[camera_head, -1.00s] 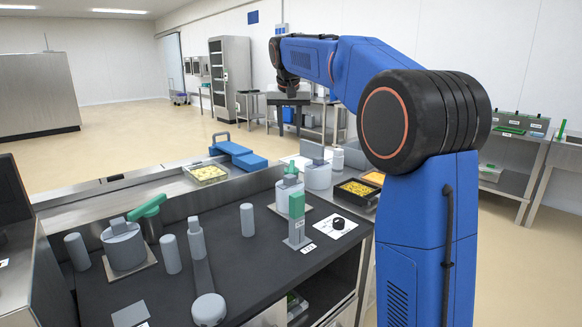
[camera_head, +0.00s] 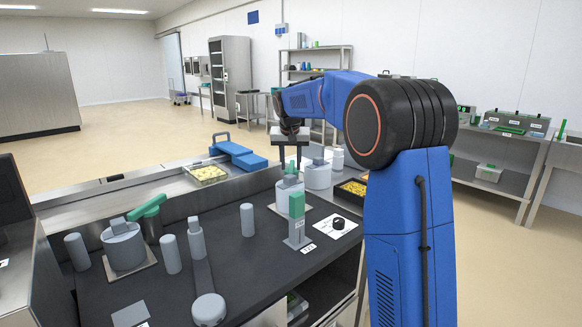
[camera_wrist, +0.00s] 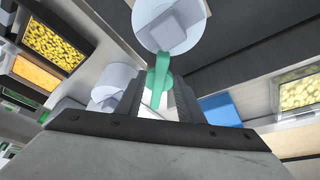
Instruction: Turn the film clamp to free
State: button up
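A grey cylinder with a green handle (camera_head: 291,169) stands on a square plate on the dark worktop, below my gripper (camera_head: 290,152). In the wrist view the green handle (camera_wrist: 160,72) lies between the fingertips of my gripper (camera_wrist: 160,92), with the cylinder's white round top (camera_wrist: 168,22) beyond. My gripper is open and points down; I cannot tell whether a finger touches the handle. A second grey cylinder (camera_head: 124,247) with a slanted green handle (camera_head: 147,207) stands at the left. I cannot read which one is the film clamp.
A grey post with a green top (camera_head: 297,218) and a black knob (camera_head: 338,223) stand in front of the cylinder. Another grey cylinder (camera_head: 318,174) is close behind. Several grey posts stand to the left. Trays of yellow food (camera_head: 206,174) lie around.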

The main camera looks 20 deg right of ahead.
jog(key=shift+x, duration=0.75)
jog(key=shift+c, duration=0.3)
grip_shut()
